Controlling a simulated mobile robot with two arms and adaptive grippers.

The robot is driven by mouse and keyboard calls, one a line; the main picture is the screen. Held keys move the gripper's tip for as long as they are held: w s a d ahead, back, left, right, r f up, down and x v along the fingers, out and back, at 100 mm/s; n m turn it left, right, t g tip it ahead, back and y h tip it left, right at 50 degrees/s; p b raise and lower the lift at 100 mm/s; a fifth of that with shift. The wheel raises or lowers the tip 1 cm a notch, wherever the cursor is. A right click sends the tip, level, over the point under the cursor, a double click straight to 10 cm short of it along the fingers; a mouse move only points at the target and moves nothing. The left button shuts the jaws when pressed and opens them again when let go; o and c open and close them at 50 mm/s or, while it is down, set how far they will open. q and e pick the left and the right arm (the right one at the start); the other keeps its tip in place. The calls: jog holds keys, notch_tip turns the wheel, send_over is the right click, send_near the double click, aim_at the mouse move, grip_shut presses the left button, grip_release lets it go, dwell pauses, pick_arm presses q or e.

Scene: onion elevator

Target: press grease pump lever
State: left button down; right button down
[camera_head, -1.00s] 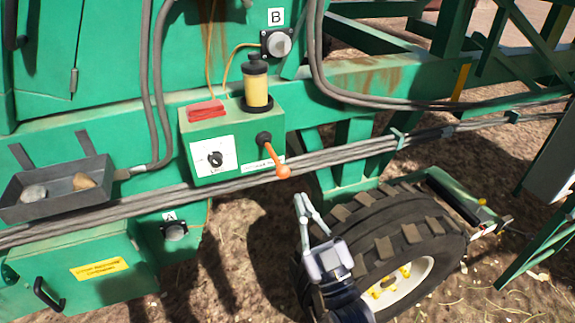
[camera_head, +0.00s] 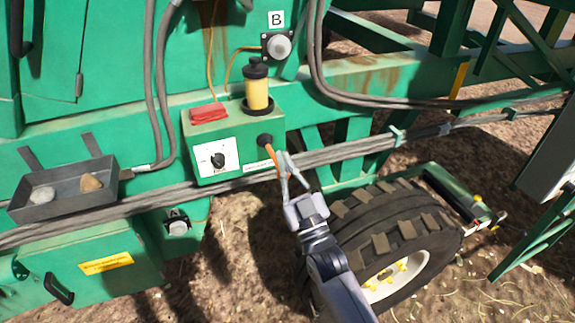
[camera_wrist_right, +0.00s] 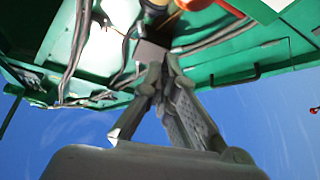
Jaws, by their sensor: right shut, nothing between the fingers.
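The grease pump is a green box (camera_head: 233,150) with a yellow-bodied, black-capped reservoir (camera_head: 257,93) on top. Its lever (camera_head: 269,150) is an orange rod on a black pivot (camera_head: 264,140) at the box's right end, slanting down to the right. My right gripper (camera_head: 284,158) is shut and empty, its fingertips at the lever's lower part and partly hiding it; I cannot tell whether they touch. In the right wrist view the shut fingers (camera_wrist_right: 160,72) point up toward the machine, with an orange part (camera_wrist_right: 193,4) just beyond them. My left gripper is not in view.
A grey hose bundle (camera_head: 340,152) runs just below the box. A large tyre (camera_head: 385,225) stands below right, close to my right arm. A grey tray (camera_head: 75,183) with stones is at left. A sensor marked B (camera_head: 277,46) is above the box.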

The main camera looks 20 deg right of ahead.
jog(key=shift+w+d+f, duration=0.15)
jog(key=shift+f, duration=0.5)
jog(key=shift+w+d+f, duration=0.1)
jog(key=shift+f, duration=0.55)
jog(key=shift+w+d+f, duration=0.15)
jog(key=shift+f, duration=0.5)
